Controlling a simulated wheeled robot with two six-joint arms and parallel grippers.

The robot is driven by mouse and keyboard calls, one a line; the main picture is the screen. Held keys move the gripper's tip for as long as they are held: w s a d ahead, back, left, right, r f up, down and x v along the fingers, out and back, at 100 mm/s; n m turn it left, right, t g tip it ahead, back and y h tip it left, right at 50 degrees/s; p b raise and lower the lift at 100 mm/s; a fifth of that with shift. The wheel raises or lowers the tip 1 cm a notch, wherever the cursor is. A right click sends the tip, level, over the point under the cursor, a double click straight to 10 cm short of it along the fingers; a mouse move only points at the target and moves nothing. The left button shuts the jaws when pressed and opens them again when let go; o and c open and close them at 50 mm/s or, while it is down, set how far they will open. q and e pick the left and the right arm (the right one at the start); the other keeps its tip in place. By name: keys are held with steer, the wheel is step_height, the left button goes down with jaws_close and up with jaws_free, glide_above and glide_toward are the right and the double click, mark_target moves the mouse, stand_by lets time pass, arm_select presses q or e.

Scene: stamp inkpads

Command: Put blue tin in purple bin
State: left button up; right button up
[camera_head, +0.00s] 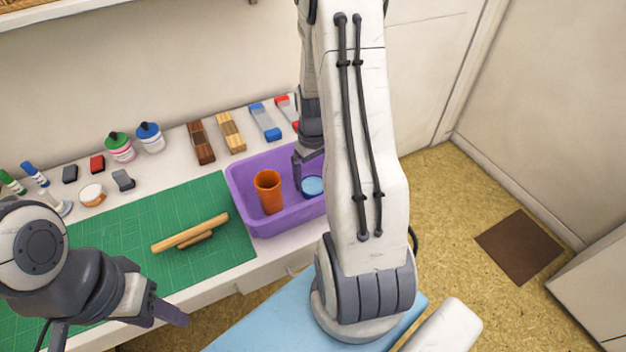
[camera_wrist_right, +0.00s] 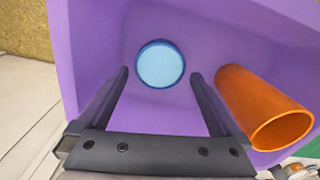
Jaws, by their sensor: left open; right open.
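The purple bin (camera_head: 238,193) stands at the right end of the worktop and fills much of the right wrist view (camera_wrist_right: 92,40). The round blue tin (camera_head: 313,186) is inside the bin, its light blue face up; in the right wrist view (camera_wrist_right: 161,63) it lies just ahead of the fingertips, apart from them. My right gripper (camera_head: 304,168) is open and empty over the bin, partly hidden by my arm. My left gripper (camera_head: 120,334) is open and empty at the lower left, in front of the worktop.
An orange cup (camera_head: 269,191) is also in the bin, right of the fingers in the wrist view (camera_wrist_right: 262,106). A green mat (camera_head: 130,220) with wooden pieces (camera_head: 190,232) lies left of the bin. Bottles, blocks and stamps line the back.

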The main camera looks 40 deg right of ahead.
mark_target(313, 185)
step_height(313, 185, up, 9)
steer(key=a+r+n, duration=0.2)
steer(key=a, duration=0.7)
steer(key=a+r+n, duration=0.2)
steer(key=a+r, duration=0.1)
steer(key=a, duration=0.6)
steer(key=s+a+r+n+y, duration=0.1)
steer(key=s+a+r+n, duration=0.2)
steer(key=s+a, duration=1)
steer(key=s+n, duration=0.1)
steer(key=s, duration=0.2)
steer(key=shift+s+a, duration=0.2)
steer(key=shift+a, duration=0.15)
